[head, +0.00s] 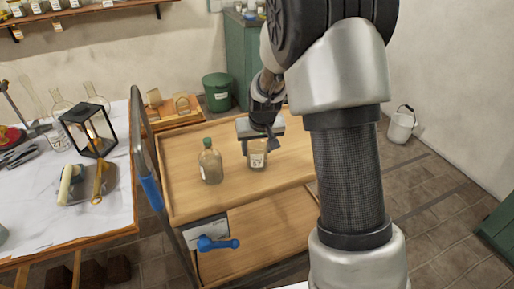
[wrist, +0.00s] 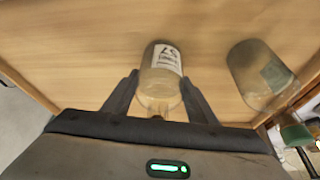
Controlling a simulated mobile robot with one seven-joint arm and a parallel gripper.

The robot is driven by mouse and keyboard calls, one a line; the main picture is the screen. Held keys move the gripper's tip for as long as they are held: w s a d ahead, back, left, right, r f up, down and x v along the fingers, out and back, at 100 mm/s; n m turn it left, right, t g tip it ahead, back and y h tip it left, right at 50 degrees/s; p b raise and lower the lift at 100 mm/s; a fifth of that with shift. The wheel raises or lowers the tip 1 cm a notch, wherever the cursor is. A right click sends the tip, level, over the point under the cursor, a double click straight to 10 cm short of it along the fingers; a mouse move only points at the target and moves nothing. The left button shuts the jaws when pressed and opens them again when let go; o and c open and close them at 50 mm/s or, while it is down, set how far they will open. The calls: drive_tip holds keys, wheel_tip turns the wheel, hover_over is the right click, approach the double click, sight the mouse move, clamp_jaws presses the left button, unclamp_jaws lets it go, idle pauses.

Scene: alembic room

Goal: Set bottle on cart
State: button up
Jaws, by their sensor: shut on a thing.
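A clear glass bottle with a white label (head: 257,159) is at the cart's upper wooden shelf, upright. My gripper (head: 262,137) is above it and shut on its upper part. In the wrist view the labelled bottle (wrist: 161,68) sits between the two fingers (wrist: 160,100). Its base is at or just above the shelf; I cannot tell whether it touches. The cart (head: 185,209) has a wooden top shelf and a lower shelf. The gripper hides the bottle's top in the head view.
A green-stoppered bottle (head: 210,166) stands on the cart left of the held one; another view of a glass bottle shows in the wrist view (wrist: 260,75). The cart's handle with blue grip (head: 151,192) rises at left. A marble-topped table (head: 113,207) stands beyond it. Shelf space is free at right.

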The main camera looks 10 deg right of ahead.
drive_tip(key=shift+f, duration=0.2)
drive_tip(key=o, duration=1.4)
drive_tip(key=shift+r, duration=0.15)
drive_tip(key=shift+r, duration=0.3)
drive_tip(key=s+r+p, duration=0.3)
drive_tip(key=s+r, duration=1.4)
drive_tip(key=r, duration=0.4)
drive_tip(key=shift+t, duration=0.5)
drive_tip(key=s, duration=0.4)
drive_tip(key=s+r, duration=0.1)
drive_tip(key=s, duration=0.9)
drive_tip(key=shift+d+r, duration=0.25)
drive_tip(key=shift+d, duration=0.05)
